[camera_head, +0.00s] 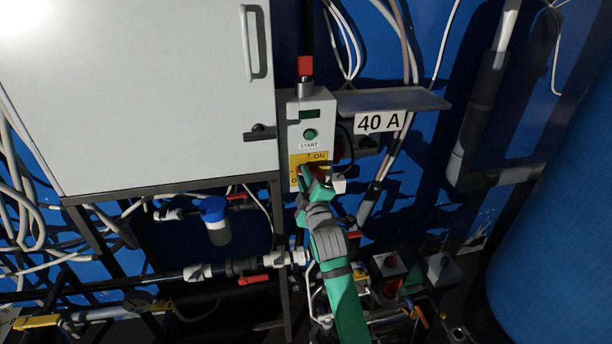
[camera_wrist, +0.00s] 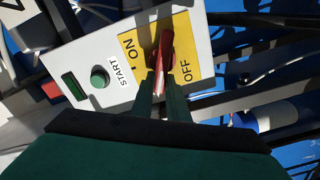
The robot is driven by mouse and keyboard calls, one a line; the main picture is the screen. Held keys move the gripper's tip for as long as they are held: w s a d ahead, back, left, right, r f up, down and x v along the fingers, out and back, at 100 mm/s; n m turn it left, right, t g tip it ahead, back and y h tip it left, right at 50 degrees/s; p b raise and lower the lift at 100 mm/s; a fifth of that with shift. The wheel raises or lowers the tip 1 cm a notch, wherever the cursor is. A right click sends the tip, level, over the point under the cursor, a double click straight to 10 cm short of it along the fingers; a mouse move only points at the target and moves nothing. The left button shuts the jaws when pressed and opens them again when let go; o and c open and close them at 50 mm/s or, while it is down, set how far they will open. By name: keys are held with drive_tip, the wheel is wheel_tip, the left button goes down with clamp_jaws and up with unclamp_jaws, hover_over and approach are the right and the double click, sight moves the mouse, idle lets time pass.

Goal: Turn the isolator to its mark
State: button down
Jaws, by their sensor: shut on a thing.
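The isolator is a red handle (camera_wrist: 165,50) on a yellow plate (camera_wrist: 196,48) marked ON and OFF. The plate is on the lower part of a grey control box (camera_head: 311,113), which also carries a green START button (camera_head: 310,134) and a small dark display (camera_head: 309,113). In the wrist view the handle lies between the ON and OFF words. My gripper (camera_wrist: 161,88) is shut on the red handle, one dark finger on each side. In the head view my green gripper (camera_head: 309,184) covers most of the handle and part of the plate.
A large grey cabinet (camera_head: 140,90) stands left of the control box. A shelf (camera_head: 400,99) with a 40 A label (camera_head: 379,123) juts out at the right. Pipes and a red-handled valve (camera_head: 253,279) lie below. A big blue tank (camera_head: 560,220) fills the far right.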

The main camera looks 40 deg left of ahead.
drive_tip(key=n, duration=0.2)
drive_tip(key=f+n, duration=0.1)
drive_tip(key=n, duration=0.2)
drive_tip(key=shift+s+a+f, duration=0.1)
drive_tip(key=shift+s+f, duration=0.05)
drive_tip(key=shift+f, duration=0.05)
drive_tip(key=shift+n, duration=0.3)
drive_tip(key=c, duration=1.7)
unclamp_jaws()
drive_tip(key=v, duration=1)
drive_tip(key=shift+s+d, duration=0.25)
drive_tip(key=shift+s, duration=0.1)
